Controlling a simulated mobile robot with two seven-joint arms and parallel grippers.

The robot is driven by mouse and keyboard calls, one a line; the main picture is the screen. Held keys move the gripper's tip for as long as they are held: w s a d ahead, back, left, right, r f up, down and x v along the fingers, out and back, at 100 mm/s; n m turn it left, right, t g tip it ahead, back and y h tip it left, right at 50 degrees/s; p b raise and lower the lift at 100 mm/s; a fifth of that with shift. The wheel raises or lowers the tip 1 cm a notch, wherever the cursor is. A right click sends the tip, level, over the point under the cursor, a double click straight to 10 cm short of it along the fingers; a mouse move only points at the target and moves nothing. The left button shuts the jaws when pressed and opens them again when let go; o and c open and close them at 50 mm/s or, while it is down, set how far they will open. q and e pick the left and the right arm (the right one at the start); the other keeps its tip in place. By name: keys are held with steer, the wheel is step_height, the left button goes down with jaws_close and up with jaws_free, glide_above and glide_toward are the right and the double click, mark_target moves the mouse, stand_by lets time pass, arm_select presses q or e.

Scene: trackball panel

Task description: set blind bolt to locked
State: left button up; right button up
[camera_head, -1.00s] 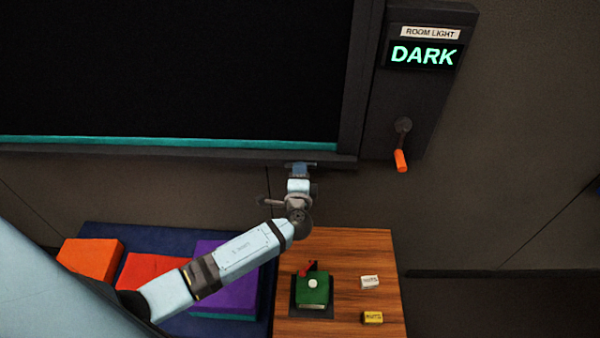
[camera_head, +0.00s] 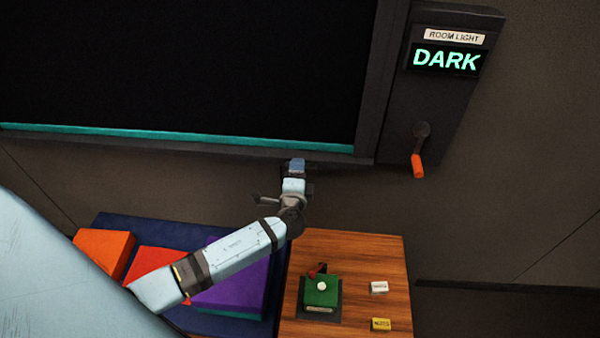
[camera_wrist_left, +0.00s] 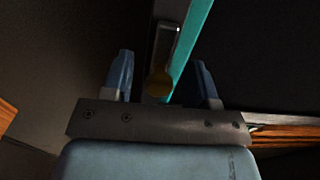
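The blind bolt shows in the left wrist view as a dull brass knob (camera_wrist_left: 158,82) on a grey strip, beside the blind's teal bottom rail (camera_wrist_left: 190,48). My left gripper (camera_wrist_left: 163,78) is open, one finger on each side of the knob in the picture. I cannot tell whether either finger touches it. In the head view my left gripper (camera_head: 296,167) is up at the lower edge of the dark blind's frame, and the bolt is hidden there. The teal rail (camera_head: 180,140) runs along the blind's bottom. My right gripper is not in view.
Below, a wooden table (camera_head: 360,250) holds a green trackball block (camera_head: 320,292) and two small labelled blocks. Orange, red and purple cushions (camera_head: 105,252) lie at the lower left.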

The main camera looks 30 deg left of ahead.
arm_select(q)
steer(key=shift+d, duration=0.15)
steer(key=b+v, duration=0.3)
steer(key=v, duration=1)
steer(key=shift+s, duration=0.4)
steer(key=shift+d, duration=0.1)
steer(key=s+d+f+n+g+h+p, duration=0.1)
steer(key=s+d+f+n+g+h, duration=0.1)
steer(key=s+d+f+n+h, duration=0.2)
steer(key=s+d+f+n+g+h+p, duration=0.2)
steer(key=s+d+f+n+g+h, duration=0.1)
steer(key=s, duration=0.6)
step_height(320, 180, down, 3)
steer(key=d+n+h, duration=0.1)
steer(key=n+h, duration=0.1)
steer(key=h, duration=0.2)
steer(key=shift+s+n, duration=0.4)
